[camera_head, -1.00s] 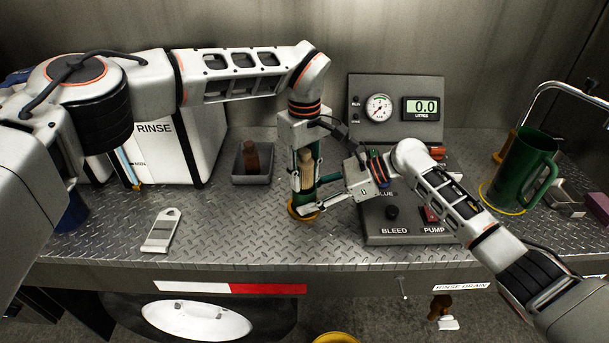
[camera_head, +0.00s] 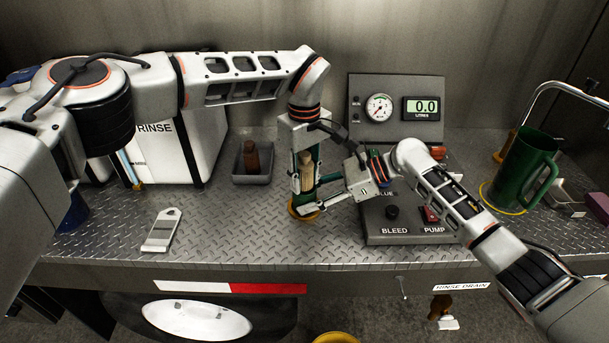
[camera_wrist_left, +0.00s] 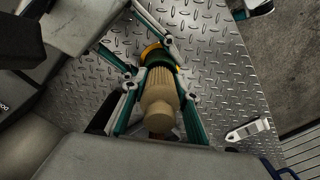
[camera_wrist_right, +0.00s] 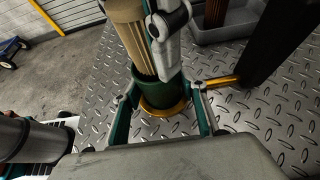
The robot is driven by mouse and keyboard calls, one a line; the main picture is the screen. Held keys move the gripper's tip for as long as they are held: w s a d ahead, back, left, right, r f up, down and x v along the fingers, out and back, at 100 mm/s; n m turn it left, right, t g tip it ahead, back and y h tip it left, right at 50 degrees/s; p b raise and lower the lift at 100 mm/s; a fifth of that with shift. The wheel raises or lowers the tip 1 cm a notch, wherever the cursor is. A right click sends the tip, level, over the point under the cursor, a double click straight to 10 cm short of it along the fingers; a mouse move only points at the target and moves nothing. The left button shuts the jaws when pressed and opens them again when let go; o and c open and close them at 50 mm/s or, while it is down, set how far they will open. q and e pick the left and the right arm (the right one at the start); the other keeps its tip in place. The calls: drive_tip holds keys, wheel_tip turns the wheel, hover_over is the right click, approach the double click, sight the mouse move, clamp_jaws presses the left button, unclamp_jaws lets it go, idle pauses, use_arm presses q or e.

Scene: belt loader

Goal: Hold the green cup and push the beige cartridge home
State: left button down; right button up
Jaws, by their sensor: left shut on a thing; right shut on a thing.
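The beige cartridge (camera_wrist_left: 160,95) is ribbed and stands upright in the small green cup (camera_wrist_right: 168,97), which has a yellow base ring on the bench. My left gripper (camera_head: 306,180) reaches down from above and is shut on the cartridge. My right gripper (camera_head: 308,208) comes in low from the right and is shut on the green cup; its fingers flank the cup in the right wrist view (camera_wrist_right: 165,110). The cartridge also shows in the head view (camera_head: 306,170). How deep it sits in the cup is partly hidden by the fingers.
A grey tray (camera_head: 252,178) with a brown cartridge (camera_head: 251,156) stands behind left. A control box (camera_head: 408,232) lies under my right arm. A green jug (camera_head: 524,170) stands at right. A flat pale tool (camera_head: 160,230) lies front left. The bench front centre is clear.

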use_arm(q)
drive_tip(key=shift+f, duration=0.2)
drive_tip(key=shift+r, duration=0.25)
drive_tip(key=shift+r, duration=0.4)
idle(0.3)
drive_tip(key=shift+s+f, duration=0.1)
drive_tip(key=shift+f, duration=0.5)
idle(0.8)
drive_tip(key=shift+r, duration=0.15)
drive_tip(key=shift+r, duration=0.45)
